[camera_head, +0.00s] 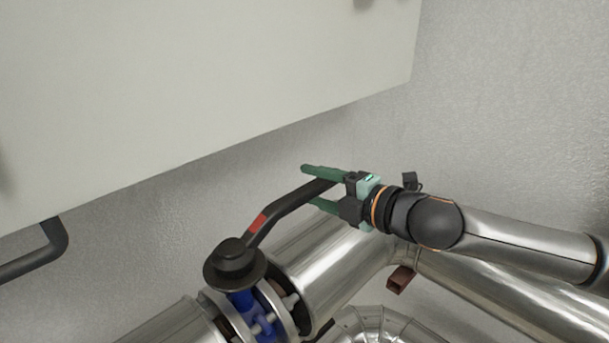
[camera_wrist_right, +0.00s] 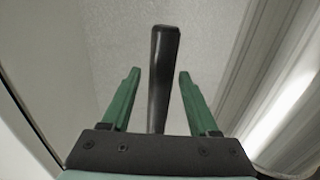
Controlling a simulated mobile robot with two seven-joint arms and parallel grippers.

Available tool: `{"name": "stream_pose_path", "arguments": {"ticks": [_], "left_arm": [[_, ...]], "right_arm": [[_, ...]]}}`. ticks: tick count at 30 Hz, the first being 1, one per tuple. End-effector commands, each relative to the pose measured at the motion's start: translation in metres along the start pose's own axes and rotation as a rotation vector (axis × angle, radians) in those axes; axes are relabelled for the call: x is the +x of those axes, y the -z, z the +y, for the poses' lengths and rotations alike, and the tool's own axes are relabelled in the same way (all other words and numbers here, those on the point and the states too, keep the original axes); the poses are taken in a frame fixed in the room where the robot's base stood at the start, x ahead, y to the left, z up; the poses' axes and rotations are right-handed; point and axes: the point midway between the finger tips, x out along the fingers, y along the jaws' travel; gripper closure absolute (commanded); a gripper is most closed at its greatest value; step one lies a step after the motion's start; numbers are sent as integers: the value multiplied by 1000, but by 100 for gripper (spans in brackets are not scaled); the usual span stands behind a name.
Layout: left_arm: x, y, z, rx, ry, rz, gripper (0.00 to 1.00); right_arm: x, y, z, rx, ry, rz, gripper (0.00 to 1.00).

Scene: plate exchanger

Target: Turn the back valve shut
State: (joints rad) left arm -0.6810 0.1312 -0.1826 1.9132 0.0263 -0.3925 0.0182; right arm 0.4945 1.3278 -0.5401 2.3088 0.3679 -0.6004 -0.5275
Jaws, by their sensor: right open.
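The valve has a black lever handle (camera_head: 287,211) with a red band, rising up and right from a round black hub (camera_head: 235,262) on a blue valve body (camera_head: 256,316). My right gripper (camera_head: 308,184) comes in from the right, with its green fingers on either side of the lever's free end. In the right wrist view the handle (camera_wrist_right: 161,80) stands between the two open fingers (camera_wrist_right: 157,76), with a gap visible on both sides. Whether this is the back valve cannot be told from these views. My left gripper is not in view.
Shiny metal-clad pipes (camera_head: 335,258) run below the lever and my right arm. A large pale panel (camera_head: 200,80) fills the upper left. Another black handle (camera_head: 45,252) shows at the left edge. A grey textured wall (camera_head: 510,110) stands behind.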

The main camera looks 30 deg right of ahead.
Motion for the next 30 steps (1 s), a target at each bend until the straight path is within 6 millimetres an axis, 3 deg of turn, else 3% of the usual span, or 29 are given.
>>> {"name": "stream_pose_path", "arguments": {"ticks": [9, 20, 30], "left_arm": [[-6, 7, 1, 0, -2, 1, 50], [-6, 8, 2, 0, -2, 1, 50], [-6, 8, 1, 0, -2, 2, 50]], "right_arm": [[26, 1, 1, 1, -1, 2, 39], [30, 1, 0, -2, 1, 2, 39], [30, 1, 0, -1, 1, 2, 75]]}}
